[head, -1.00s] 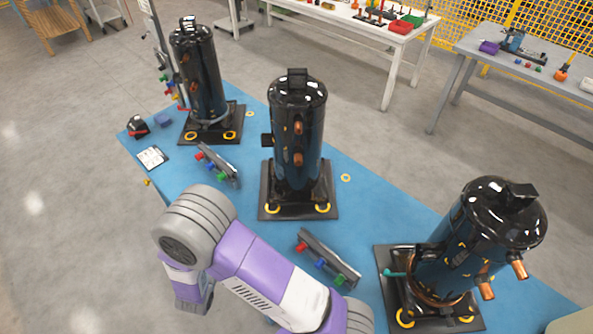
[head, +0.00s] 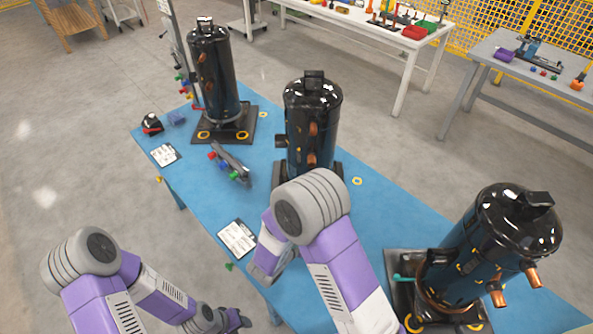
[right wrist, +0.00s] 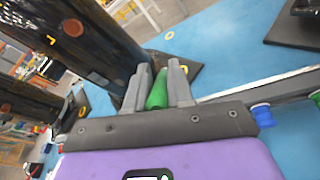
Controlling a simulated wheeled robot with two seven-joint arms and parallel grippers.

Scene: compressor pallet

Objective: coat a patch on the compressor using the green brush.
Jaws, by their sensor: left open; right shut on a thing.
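Three black compressors stand upright on the blue table: one at the far left (head: 216,75), one in the middle (head: 312,115) and one at the front right (head: 490,245). My right gripper (right wrist: 160,85) is shut on the green brush (right wrist: 157,92); only part of its green handle shows between the fingers. A dark compressor body (right wrist: 85,45) with copper stubs stands at the left of the right wrist view. In the head view my right arm hides that gripper and the middle compressor's lower front. My left gripper (head: 242,321) is open and low, beside the table's near edge.
A tool rack (head: 232,164) with coloured knobs lies between the far-left and middle compressors. Printed sheets (head: 238,239) lie near the table edge. Copper pipes (head: 533,277) stick out from the front-right compressor.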

